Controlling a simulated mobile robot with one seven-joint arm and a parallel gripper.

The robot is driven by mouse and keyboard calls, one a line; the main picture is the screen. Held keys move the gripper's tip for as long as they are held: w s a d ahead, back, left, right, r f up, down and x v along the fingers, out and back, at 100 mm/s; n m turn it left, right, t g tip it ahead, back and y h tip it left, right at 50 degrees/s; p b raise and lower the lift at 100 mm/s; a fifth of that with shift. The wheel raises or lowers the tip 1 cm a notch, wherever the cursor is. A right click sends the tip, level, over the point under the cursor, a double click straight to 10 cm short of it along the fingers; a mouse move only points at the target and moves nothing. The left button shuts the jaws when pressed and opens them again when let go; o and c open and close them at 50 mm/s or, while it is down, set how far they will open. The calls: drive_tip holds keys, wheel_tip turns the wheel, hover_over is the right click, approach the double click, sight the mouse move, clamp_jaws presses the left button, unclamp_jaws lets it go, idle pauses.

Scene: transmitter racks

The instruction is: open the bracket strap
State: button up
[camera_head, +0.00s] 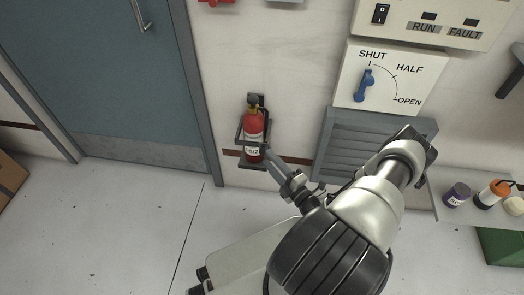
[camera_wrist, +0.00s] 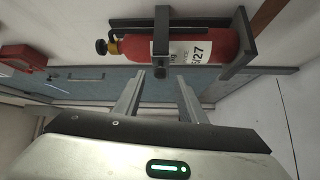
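A red fire extinguisher (camera_head: 253,122) stands upright in a dark wall bracket (camera_head: 251,165) beside the door. In the wrist view the extinguisher (camera_wrist: 205,44) lies sideways across the top, with a white label. The dark bracket strap (camera_wrist: 161,42) crosses its body and is closed around it, with a small round part at its end. My gripper (camera_wrist: 160,77) is open and empty. Its two fingers point at the strap end, one on each side of it in the picture, apparently short of it. In the head view my gripper is near the extinguisher's lower right; its fingertips are hard to make out.
A blue door (camera_head: 110,70) is on the left. Right of the extinguisher are a grey louvred vent (camera_head: 345,140) and a panel with a blue lever (camera_head: 365,86). A shelf (camera_head: 445,212) with several containers is at far right. The floor before the door is clear.

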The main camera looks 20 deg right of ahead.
sight(262, 153)
drive_tip(key=x, duration=0.5)
drive_tip(key=shift+w, duration=0.35)
clamp_jaws()
